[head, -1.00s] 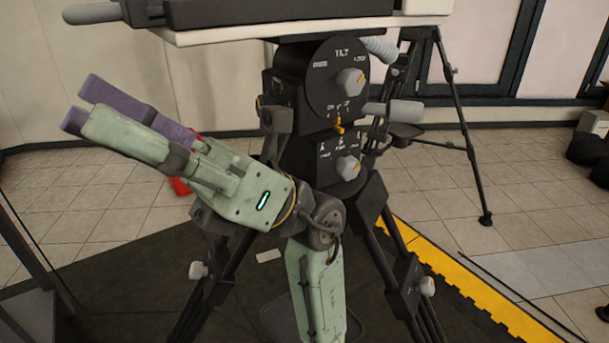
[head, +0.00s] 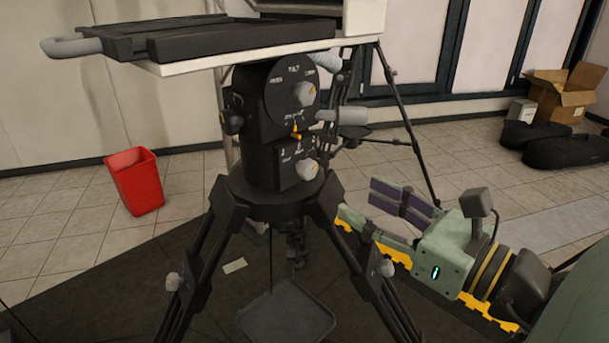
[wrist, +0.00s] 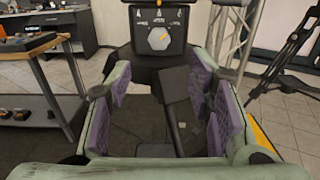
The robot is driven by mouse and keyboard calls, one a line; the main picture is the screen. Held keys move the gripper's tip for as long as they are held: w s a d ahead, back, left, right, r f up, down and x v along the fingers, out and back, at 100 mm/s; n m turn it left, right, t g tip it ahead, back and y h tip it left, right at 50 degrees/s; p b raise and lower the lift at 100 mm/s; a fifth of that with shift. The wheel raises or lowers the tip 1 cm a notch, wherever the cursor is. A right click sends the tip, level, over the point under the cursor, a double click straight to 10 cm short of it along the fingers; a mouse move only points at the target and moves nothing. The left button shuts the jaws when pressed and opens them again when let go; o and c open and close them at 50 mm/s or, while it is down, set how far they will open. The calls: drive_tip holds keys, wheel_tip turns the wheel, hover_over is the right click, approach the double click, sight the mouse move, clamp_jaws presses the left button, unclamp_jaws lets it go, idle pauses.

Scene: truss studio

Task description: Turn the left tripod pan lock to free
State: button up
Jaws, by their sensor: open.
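The tripod head (head: 262,130) is a black block on a black tripod. The pan lock knob (head: 306,168) is the grey lower knob on its face, with printed marks above it.
The tilt knob (head: 304,94) and a small orange lever (head: 296,132) sit above the pan lock. A grey handle (head: 342,116) sticks out right. Tripod legs (head: 203,255) spread below. A red bin (head: 135,181) stands left. A wooden workbench (wrist: 48,85) is left in the wrist view.

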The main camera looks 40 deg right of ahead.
sight(312, 175)
drive_tip(key=w, duration=0.3)
drive_tip(key=w+p, duration=0.1)
drive_tip(key=w, duration=0.3)
drive_tip(key=w+a+p, duration=0.1)
drive_tip(key=w, duration=0.2)
drive_tip(key=shift+w, duration=0.25)
clamp_jaws()
